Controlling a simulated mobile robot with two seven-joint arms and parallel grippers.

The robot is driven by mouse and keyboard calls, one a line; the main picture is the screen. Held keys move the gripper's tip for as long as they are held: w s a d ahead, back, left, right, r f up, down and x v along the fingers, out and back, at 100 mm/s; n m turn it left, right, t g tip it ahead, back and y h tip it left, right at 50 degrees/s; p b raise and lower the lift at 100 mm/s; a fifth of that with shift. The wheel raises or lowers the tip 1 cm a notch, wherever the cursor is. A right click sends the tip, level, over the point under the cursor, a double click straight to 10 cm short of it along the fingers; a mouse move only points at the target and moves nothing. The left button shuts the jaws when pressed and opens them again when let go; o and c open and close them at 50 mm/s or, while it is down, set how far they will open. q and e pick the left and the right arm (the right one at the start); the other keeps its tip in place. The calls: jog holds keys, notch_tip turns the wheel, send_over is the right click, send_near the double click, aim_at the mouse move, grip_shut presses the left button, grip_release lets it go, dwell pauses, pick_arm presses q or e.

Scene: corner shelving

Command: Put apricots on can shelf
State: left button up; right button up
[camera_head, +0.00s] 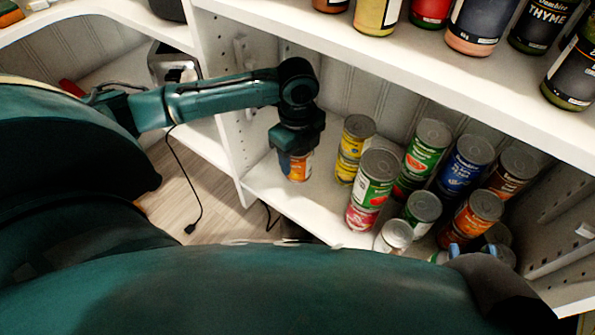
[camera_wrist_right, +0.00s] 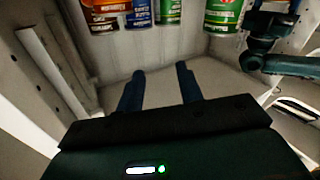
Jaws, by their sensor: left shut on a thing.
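The apricot can (camera_head: 298,167), with an orange and blue label, is at the left end of the can shelf (camera_head: 325,203). My left gripper (camera_head: 297,158) comes down from above and is shut on it. The can is upright, with its base at or just above the shelf; I cannot tell if it touches. The gripper hides its top. In the right wrist view, my right gripper (camera_wrist_right: 159,88) has its two fingers apart with nothing between them.
Yellow cans (camera_head: 355,140) stand just right of the apricot can. A green-labelled stack (camera_head: 374,180) and several other cans, including a blue one (camera_head: 464,168), fill the shelf's right. Jars such as the thyme jar (camera_head: 543,22) stand on the shelf above. A cable (camera_head: 177,180) hangs at left.

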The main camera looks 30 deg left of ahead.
pick_arm(q)
jog(key=shift+s+f, duration=0.2)
jog(key=shift+f, duration=0.75)
notch_tip(320, 180, down, 5)
jog(key=b, duration=0.3)
jog(key=shift+w, duration=0.15)
jog(key=shift+r, duration=0.1)
pick_arm(e)
jog(key=shift+a+t+y, duration=0.5)
jog(key=shift+a+y, duration=0.05)
jog(key=shift+y, duration=0.25)
jog(key=shift+r, duration=0.1)
pick_arm(q)
jog(key=o, duration=1.2)
